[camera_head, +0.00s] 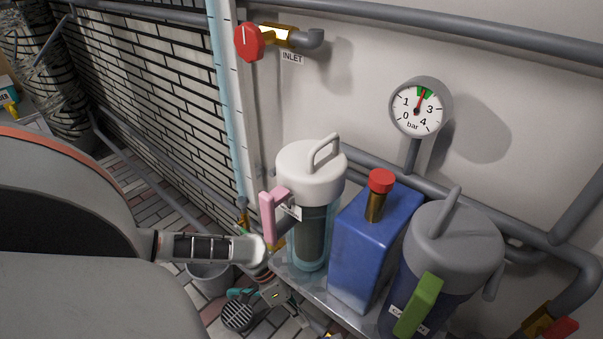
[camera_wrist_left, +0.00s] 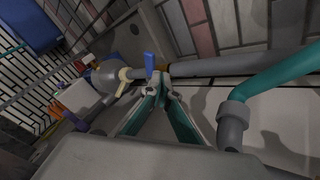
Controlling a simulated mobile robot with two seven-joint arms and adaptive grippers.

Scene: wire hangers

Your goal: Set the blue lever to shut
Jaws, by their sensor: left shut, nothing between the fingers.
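The blue lever (camera_wrist_left: 149,62) shows in the left wrist view, just above the fingertips. It stands upright in the picture, roughly across the grey pipe (camera_wrist_left: 210,66). My left gripper (camera_wrist_left: 160,82) is shut with nothing between its fingers. The teal-sided fingers meet at their tips just below the lever; I cannot tell whether they touch it. In the head view my left arm (camera_head: 205,248) comes in from the left and reaches down beside the filter housings. The blue lever cannot be made out there. My right gripper is not in view.
A white-capped filter (camera_head: 310,165) with a pink handle, a blue tank (camera_head: 365,245) and a grey-capped filter (camera_head: 450,240) with a green handle crowd the shelf beside my arm. A red inlet handle (camera_head: 249,42) and gauge (camera_head: 417,108) are above. A teal pipe (camera_wrist_left: 275,78) lies right of the fingers.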

